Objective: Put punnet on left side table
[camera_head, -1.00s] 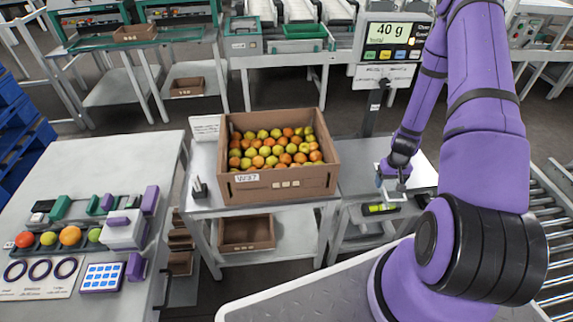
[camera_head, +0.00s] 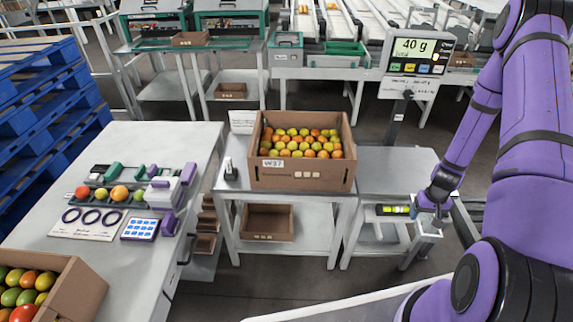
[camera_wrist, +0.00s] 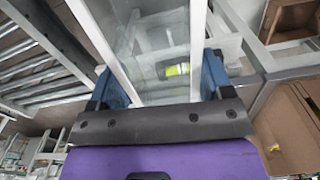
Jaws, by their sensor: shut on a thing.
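My gripper (camera_head: 432,210) is at the right, by the front right corner of the grey scale table (camera_head: 395,168). It is shut on the punnet (camera_head: 428,229), a pale, see-through tray that hangs below it. In the wrist view my gripper's blue fingers (camera_wrist: 162,88) stand either side of the clear punnet (camera_wrist: 150,50). I see no fruit in the punnet. The left side table (camera_head: 75,160) is grey and far from my gripper, beyond the middle table.
The left table bears fruit samples (camera_head: 118,193), rings (camera_head: 92,216) and a blue-white card (camera_head: 140,228). A fruit box (camera_head: 85,285) fills its near end; its back is bare. Crate W37 (camera_head: 300,178) stands on the middle table. Blue pallets (camera_head: 50,100) stand far left.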

